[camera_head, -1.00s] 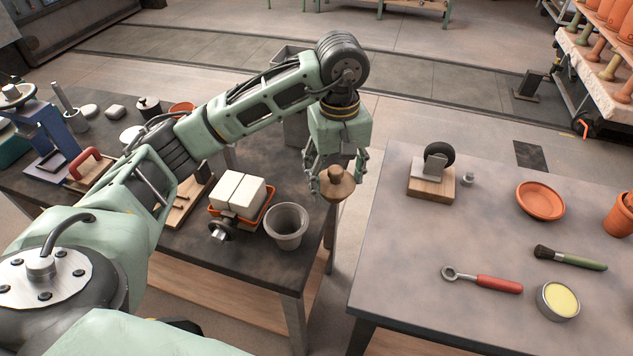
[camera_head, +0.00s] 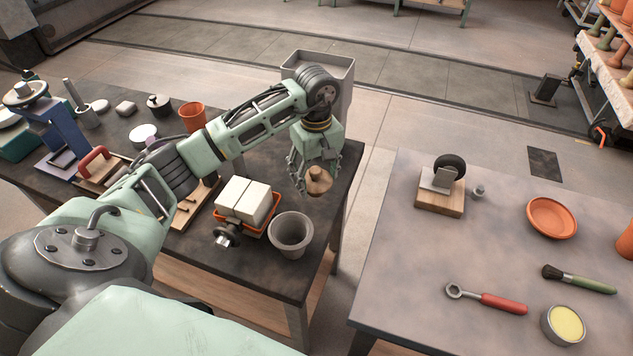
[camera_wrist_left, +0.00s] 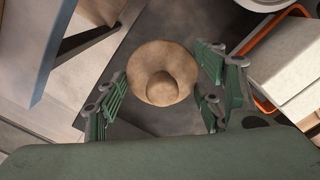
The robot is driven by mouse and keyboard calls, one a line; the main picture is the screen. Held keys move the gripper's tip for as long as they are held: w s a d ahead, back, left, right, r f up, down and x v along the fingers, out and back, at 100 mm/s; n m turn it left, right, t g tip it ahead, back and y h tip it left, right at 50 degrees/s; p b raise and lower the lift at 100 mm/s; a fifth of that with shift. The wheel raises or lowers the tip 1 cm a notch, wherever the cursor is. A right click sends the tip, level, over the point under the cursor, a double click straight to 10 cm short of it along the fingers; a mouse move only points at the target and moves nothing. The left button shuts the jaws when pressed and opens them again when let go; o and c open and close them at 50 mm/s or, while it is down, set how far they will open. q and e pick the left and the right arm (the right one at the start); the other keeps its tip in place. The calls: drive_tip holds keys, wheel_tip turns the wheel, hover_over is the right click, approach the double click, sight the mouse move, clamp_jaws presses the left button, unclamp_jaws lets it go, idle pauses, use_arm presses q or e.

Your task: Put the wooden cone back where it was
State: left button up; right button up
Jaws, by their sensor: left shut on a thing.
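The wooden cone (camera_head: 318,181) is a small tan-brown piece with a knob on top and a wider rim. My left gripper (camera_head: 313,172) is shut on it and holds it over the right part of the dark table (camera_head: 262,268), to the right of the white blocks. In the left wrist view the cone (camera_wrist_left: 162,74) sits between the green finger pads, its round rim and central knob facing the camera. I cannot tell how far its underside is above the table. My right gripper is not in view.
A grey cup (camera_head: 291,233) stands just in front of the held cone. An orange tray (camera_head: 262,229) with white blocks (camera_head: 243,199) is to its left. A grey bin (camera_head: 342,72) is behind. The grey table (camera_head: 400,270) at right holds a caster, wrench, brush and tin.

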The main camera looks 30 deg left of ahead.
sight(317, 186)
use_arm(q)
wheel_tip(317, 186, down, 3)
drive_tip(key=shift+f+p, duration=0.2)
drive_tip(key=shift+p, duration=0.5)
drive_tip(key=shift+f, duration=0.45)
drive_tip(key=o, duration=1.3)
drive_tip(key=shift+o, duration=0.2)
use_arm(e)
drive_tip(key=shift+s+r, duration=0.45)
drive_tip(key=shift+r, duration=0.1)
use_arm(q)
drive_tip(key=shift+r, duration=0.1)
